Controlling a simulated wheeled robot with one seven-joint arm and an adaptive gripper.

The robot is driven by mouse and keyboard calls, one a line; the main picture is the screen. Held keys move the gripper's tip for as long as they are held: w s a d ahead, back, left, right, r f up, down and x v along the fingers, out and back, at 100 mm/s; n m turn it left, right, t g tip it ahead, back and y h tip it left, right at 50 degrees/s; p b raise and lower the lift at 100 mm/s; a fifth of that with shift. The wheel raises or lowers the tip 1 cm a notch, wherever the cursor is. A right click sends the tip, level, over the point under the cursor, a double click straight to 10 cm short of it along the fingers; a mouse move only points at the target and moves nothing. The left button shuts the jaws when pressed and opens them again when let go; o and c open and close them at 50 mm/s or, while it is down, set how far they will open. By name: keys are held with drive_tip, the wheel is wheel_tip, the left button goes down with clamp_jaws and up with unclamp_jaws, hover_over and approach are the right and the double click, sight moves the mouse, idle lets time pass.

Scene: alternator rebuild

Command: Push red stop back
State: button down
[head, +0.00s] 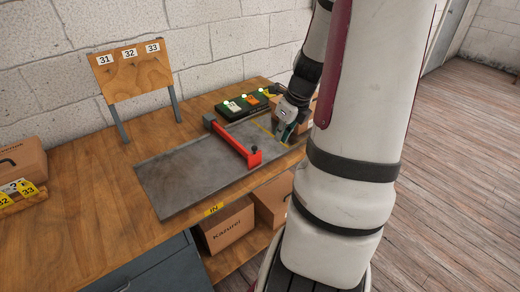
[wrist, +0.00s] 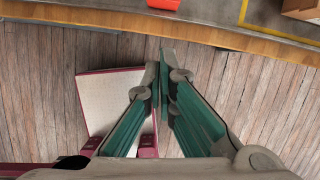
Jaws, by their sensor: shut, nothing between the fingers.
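The red stop (head: 235,143) is a red bar lying across the grey metal plate (head: 180,178) on the wooden bench, with a dark knob at its near end and a grey block at its far end. In the wrist view only a red end of the stop (wrist: 164,4) shows at the top edge. My gripper (head: 284,137) is to the right of the stop, apart from it, near the plate's right end. In the wrist view my gripper (wrist: 163,75) is shut and empty, its green-lined fingers together over the floor beside the bench edge.
A black box with lights and tags (head: 244,106) stands behind the plate. A cardboard box (wrist: 301,9) is by the plate's right end. A board numbered 31 to 33 (head: 132,72) stands at the back. Boxes (head: 228,226) sit below the bench. The plate left of the stop is clear.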

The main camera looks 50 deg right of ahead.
drive_tip(key=w+f, duration=0.7)
drive_tip(key=f, duration=0.3)
drive_tip(key=shift+d, duration=0.25)
drive_tip(key=shift+w+f, duration=0.1)
drive_tip(key=shift+w, duration=0.05)
